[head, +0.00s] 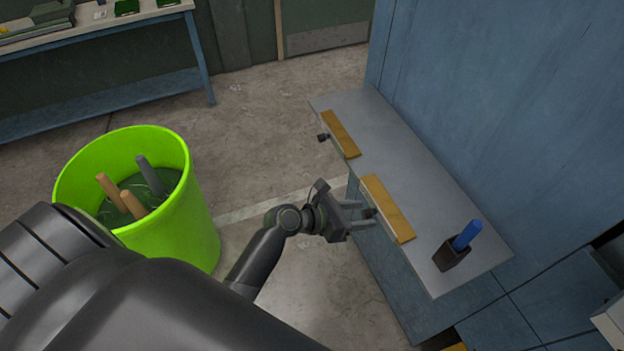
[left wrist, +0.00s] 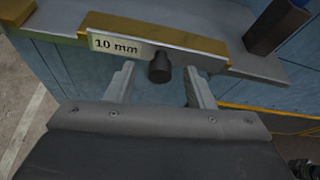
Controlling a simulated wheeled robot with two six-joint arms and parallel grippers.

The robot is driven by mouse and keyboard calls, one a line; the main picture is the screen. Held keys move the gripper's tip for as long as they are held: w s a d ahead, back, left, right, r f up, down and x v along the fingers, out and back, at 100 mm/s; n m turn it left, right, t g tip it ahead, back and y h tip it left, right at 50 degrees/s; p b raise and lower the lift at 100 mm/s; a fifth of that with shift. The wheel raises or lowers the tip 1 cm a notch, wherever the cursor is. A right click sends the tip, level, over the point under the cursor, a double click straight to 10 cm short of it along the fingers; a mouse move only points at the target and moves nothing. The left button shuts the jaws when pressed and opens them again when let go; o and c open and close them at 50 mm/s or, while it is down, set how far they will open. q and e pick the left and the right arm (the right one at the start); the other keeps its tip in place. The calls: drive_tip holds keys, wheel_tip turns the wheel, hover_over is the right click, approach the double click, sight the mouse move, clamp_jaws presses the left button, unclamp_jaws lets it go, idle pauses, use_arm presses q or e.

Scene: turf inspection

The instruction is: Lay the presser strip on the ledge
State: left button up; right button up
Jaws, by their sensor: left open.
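Two wood-coloured presser strips lie along the front edge of the grey ledge (head: 412,165) in the head view. The far strip (head: 342,134) has a dark knob on its front. The near strip (head: 390,209) shows in the left wrist view (left wrist: 150,32) with a "10 mm" label (left wrist: 118,46) and a dark round knob (left wrist: 160,67) on its front. My left gripper (head: 362,214) is open at the near strip's front, its two fingers (left wrist: 160,80) on either side of the knob, with gaps visible. My right gripper is not in view.
A dark holder (head: 451,255) with a blue handle (head: 467,235) stands on the ledge's near end. A blue wall panel (head: 510,110) rises behind the ledge. A lime-green bin (head: 190,225) with several handled tools stands left. A workbench (head: 95,25) is at the back left.

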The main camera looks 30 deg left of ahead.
use_arm(q)
drive_tip(key=b+v, duration=0.2)
drive_tip(key=v, duration=1.5)
drive_tip(key=shift+a+b, duration=0.2)
drive_tip(key=shift+b, duration=0.1)
drive_tip(key=shift+r, duration=0.1)
drive_tip(key=s+a+f+m+g+y+b, duration=0.1)
drive_tip(key=s+a+f+m+y+b, duration=0.2)
drive_tip(key=f, duration=0.8)
drive_tip(key=a+f+m+g+y+b, duration=0.15)
drive_tip(key=a+f+m, duration=0.3)
drive_tip(key=f, duration=0.75)
drive_tip(key=s+a+f+m+y+b, duration=0.1)
drive_tip(key=s+a+f+m+y, duration=0.25)
drive_tip(key=f, duration=0.75)
drive_tip(key=s+f+m+g+y+b, duration=0.1)
drive_tip(key=s+f+m+g, duration=0.1)
drive_tip(key=s+f+m, duration=0.35)
drive_tip(key=s+f+m+g+y+b, duration=0.1)
drive_tip(key=s+f+m+g+b, duration=0.15)
drive_tip(key=s+f, duration=0.6)
drive_tip(key=s+d+f+m+g, duration=0.1)
drive_tip(key=s+d+f+m, duration=0.2)
drive_tip(key=s+f+m, duration=0.2)
drive_tip(key=s+d+f+m+g+b, duration=0.1)
drive_tip(key=s+d+f+m, duration=0.2)
drive_tip(key=s+f+m, duration=0.2)
drive_tip(key=shift+s+d+f, duration=0.15)
drive_tip(key=shift+s+f, duration=0.3)
drive_tip(key=shift+s, duration=0.35)
